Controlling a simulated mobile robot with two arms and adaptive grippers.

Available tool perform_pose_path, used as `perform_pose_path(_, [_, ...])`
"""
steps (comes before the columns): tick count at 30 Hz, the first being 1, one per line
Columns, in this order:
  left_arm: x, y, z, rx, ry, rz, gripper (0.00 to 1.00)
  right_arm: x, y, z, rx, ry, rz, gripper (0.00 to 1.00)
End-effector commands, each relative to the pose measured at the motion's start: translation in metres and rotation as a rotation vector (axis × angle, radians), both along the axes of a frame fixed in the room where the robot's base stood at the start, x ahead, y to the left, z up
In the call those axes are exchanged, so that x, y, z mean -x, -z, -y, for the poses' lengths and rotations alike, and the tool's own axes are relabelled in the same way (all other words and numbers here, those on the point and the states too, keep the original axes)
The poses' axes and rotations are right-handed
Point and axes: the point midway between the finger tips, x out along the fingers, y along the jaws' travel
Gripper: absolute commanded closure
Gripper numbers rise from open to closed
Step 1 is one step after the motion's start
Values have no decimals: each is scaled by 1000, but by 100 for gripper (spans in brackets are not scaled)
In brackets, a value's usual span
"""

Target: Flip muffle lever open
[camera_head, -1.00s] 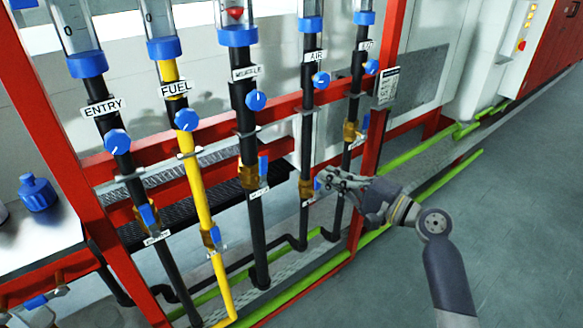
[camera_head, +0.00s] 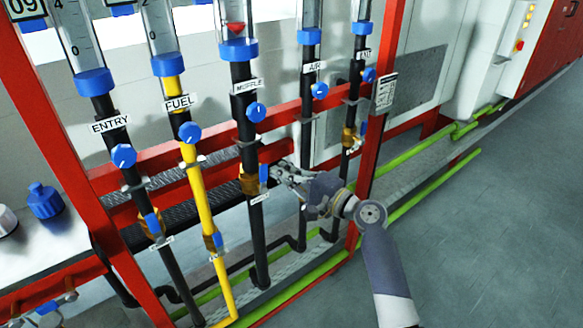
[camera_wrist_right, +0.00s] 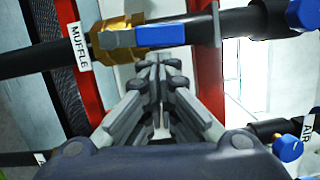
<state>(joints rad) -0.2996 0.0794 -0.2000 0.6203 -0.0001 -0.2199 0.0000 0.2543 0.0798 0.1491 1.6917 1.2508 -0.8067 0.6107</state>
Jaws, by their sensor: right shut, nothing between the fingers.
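The muffle pipe (camera_head: 241,130) is black, with a MUFFLE label and a brass valve (camera_head: 249,184) low on it. The valve's blue lever (camera_head: 264,173) lies along the pipe. In the right wrist view the blue lever (camera_wrist_right: 175,35) runs parallel to the pipe, beside the brass valve body (camera_wrist_right: 112,38). My right gripper (camera_head: 277,172) is shut and empty. Its fingertips (camera_wrist_right: 160,62) are just beside the lever; I cannot tell if they touch it. My left gripper is out of view.
Entry (camera_head: 108,106), yellow fuel (camera_head: 195,190) and air (camera_head: 305,130) pipes stand close on both sides, each with a blue knob. Red frame bars (camera_head: 376,140) surround them. The grey floor (camera_head: 480,230) at right is clear.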

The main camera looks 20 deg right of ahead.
Motion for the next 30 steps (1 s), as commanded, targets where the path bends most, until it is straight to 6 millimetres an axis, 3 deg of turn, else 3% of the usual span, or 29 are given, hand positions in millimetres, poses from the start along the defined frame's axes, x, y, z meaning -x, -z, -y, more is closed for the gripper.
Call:
perform_pose_path(9, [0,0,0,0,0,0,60,1,0,-1,7,0,1,100])
perform_pose_path(16, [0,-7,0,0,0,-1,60,5,-6,-14,117,-3,42,100])
perform_pose_path(30, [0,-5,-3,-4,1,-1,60,2,-5,-16,115,-6,42,100])
